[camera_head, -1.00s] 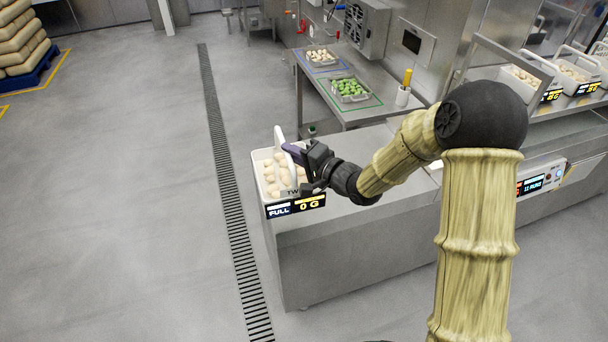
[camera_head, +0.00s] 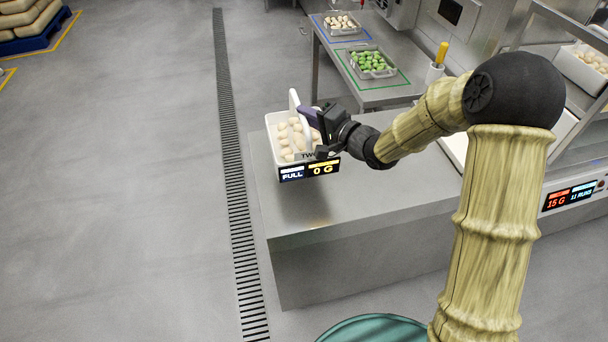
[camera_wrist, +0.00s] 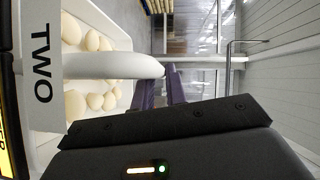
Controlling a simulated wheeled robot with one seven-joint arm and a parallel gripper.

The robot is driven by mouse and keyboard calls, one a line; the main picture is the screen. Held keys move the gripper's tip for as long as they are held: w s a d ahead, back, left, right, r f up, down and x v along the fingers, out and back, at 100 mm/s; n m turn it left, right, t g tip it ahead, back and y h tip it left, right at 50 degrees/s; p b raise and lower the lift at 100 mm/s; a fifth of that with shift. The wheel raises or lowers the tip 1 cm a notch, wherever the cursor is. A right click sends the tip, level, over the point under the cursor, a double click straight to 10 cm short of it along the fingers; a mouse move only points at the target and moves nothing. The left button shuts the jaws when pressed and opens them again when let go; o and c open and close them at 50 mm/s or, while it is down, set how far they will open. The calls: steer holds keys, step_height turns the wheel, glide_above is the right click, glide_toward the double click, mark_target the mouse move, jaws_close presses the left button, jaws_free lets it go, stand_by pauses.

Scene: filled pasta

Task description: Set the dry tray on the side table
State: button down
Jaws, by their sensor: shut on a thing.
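My gripper (camera_head: 309,119) is shut on the upright handle of a white bin (camera_head: 275,157) of pale pasta pieces. The bin bears the word TWO and a display reading FULL and 0 G. It shows over the far left end of the steel counter; I cannot tell whether it touches the top. In the wrist view, the purple fingers (camera_wrist: 162,91) meet at the white handle (camera_wrist: 110,66). The steel side table (camera_head: 405,52) stands behind. It holds a tray of pale pieces (camera_head: 342,30) in a blue outline and a tray of green pieces (camera_head: 373,72) in a green outline.
The near counter top (camera_head: 330,200) is bare. A holder with a yellow-handled tool (camera_head: 436,70) stands at the side table's right end. A scale display (camera_head: 572,196) and another white bin (camera_head: 570,65) are at right. Open floor with a drain grate (camera_head: 232,150) lies left.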

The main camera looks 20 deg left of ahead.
steer(key=shift+w, duration=0.1)
step_height(320, 180, down, 6)
steer(key=shift+f, duration=0.1)
stand_by(0.5)
